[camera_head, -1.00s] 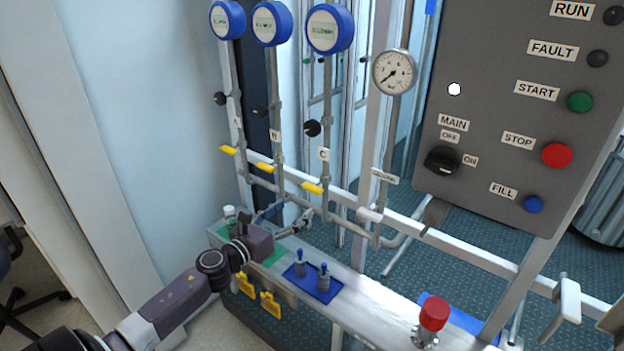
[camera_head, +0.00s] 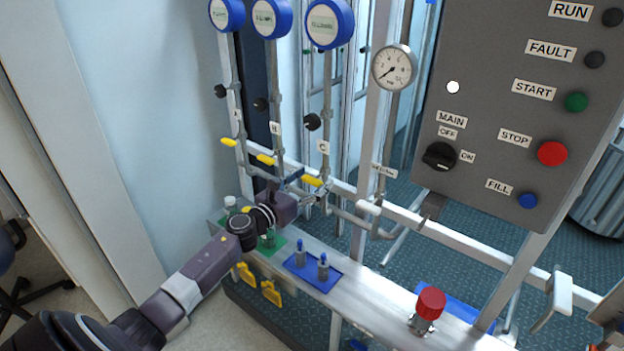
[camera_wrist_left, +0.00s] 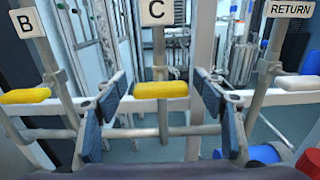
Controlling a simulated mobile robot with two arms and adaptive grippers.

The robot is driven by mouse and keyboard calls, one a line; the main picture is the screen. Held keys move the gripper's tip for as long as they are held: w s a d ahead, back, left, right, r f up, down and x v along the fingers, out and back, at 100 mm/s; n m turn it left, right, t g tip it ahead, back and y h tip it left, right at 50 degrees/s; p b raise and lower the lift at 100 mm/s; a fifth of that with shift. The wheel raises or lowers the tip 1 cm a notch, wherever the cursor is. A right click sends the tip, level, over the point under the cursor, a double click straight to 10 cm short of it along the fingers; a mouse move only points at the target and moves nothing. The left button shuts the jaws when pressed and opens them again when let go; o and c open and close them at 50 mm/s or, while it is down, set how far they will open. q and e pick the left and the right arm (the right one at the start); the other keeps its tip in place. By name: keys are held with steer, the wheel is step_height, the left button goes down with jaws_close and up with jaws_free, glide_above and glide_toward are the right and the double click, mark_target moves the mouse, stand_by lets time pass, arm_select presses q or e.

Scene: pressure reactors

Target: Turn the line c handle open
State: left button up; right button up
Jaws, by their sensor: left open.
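The line C handle (camera_head: 313,181) is a yellow lever on the pipe under the C label (camera_head: 323,147). It lies crosswise to its pipe. In the left wrist view the yellow handle (camera_wrist_left: 161,89) sits between the fingers, below the C label (camera_wrist_left: 157,11). My left gripper (camera_head: 314,195) is at the handle in the head view. In the wrist view the left gripper (camera_wrist_left: 160,112) is open, with one blue-padded finger on each side of the handle and gaps between. Contact is not visible. My right gripper is not in view.
The B handle (camera_wrist_left: 25,96) is left of the gripper and the white return handle (camera_wrist_left: 299,84) is right. A metal shelf (camera_head: 365,297) below carries a blue tray (camera_head: 313,277) and a red knob (camera_head: 431,302). The grey control panel (camera_head: 480,110) stands at right.

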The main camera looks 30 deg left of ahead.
arm_select(q)
steer(key=c, duration=1.2)
steer(key=shift+n, duration=0.3)
steer(key=n, duration=0.3)
steer(key=shift+n, duration=0.3)
steer(key=n, duration=0.4)
steer(key=shift+a+n, duration=0.15)
steer(key=shift+n, duration=0.15)
steer(key=n, duration=0.4)
steer(key=shift+f+p, duration=0.15)
steer(key=shift+p, duration=0.2)
steer(key=shift+a+f+n+p, duration=0.1)
steer(key=shift+n+p, duration=0.25)
steer(key=shift+n, duration=2.15)
